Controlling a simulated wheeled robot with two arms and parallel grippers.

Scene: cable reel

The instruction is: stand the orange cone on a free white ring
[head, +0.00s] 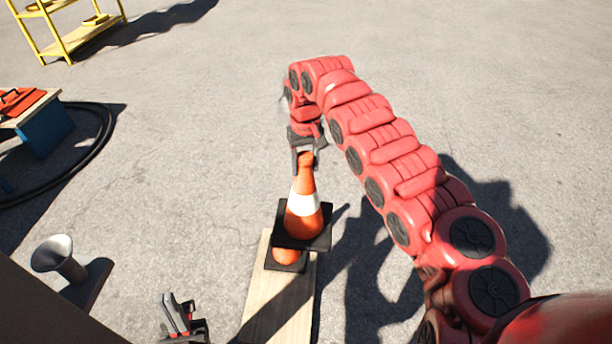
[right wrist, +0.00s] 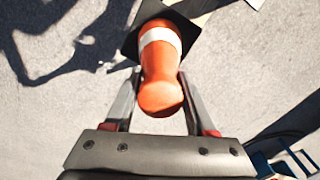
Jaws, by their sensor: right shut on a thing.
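My right gripper (head: 304,156) is shut on the top of an orange cone (head: 304,205) with a white band and a square black base. The cone is roughly upright, a little tilted. In the right wrist view the cone (right wrist: 160,75) sits between the two fingers (right wrist: 160,113). A second orange cone (head: 285,256) on a black base shows below it, mostly hidden; I cannot tell whether the two touch. My left gripper (head: 179,316) is low in the head view, away from the cones; its jaw gap is unclear. No white ring is recognisable.
A pale wooden board (head: 277,307) lies under the lower cone. A grey flared funnel-like piece (head: 58,257) stands at left, near a blue-sided table (head: 45,125) and a black cable coil (head: 100,150). A yellow shelf (head: 70,35) stands far left. Much open pavement is clear.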

